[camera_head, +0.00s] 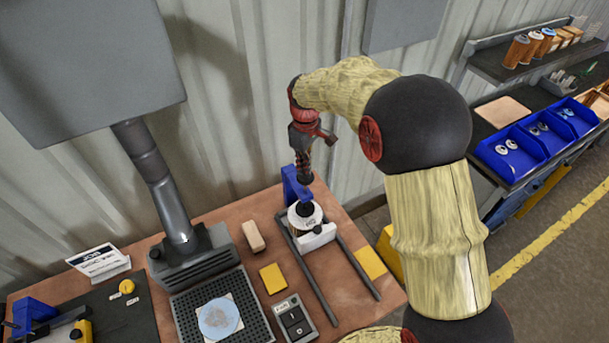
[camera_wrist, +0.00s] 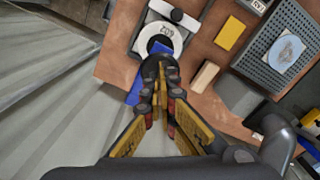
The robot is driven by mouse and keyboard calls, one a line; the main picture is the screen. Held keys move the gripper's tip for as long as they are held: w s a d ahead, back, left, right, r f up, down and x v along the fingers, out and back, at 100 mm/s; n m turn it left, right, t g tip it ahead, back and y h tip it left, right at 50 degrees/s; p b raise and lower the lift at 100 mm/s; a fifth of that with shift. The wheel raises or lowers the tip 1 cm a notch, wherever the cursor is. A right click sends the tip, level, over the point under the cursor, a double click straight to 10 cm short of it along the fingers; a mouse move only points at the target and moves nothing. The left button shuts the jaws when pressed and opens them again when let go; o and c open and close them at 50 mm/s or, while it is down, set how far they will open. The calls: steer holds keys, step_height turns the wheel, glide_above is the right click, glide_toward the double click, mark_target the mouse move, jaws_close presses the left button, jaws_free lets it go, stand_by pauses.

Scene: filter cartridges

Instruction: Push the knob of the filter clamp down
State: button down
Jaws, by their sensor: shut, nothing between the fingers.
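The filter clamp has a blue upright (camera_head: 291,184) and stands over a white ring-shaped filter piece (camera_head: 292,222) on the bench. A black round part (camera_head: 305,209) of the clamp sits at the middle of the white piece. My gripper (camera_head: 304,179) is shut and empty, pointing down directly above the clamp beside the blue upright. In the wrist view the fingertips (camera_wrist: 160,61) overlap the blue clamp arm (camera_wrist: 160,47) over the white disc (camera_wrist: 172,35). They hide the top of the knob, and I cannot tell whether they touch it.
A white block (camera_head: 318,239) and two dark rails (camera_head: 315,289) adjoin the clamp. A tan block (camera_head: 253,236), yellow pad (camera_head: 272,278), switch box (camera_head: 293,318) and perforated tray (camera_head: 181,318) lie left. The wall is close behind the bench.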

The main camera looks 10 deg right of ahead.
steer(key=shift+f+b, duration=0.65)
steer(key=shift+f, duration=0.8)
steer(key=shift+r, duration=0.1)
step_height(320, 180, up, 9)
steer(key=p, duration=0.5)
stand_by(0.4)
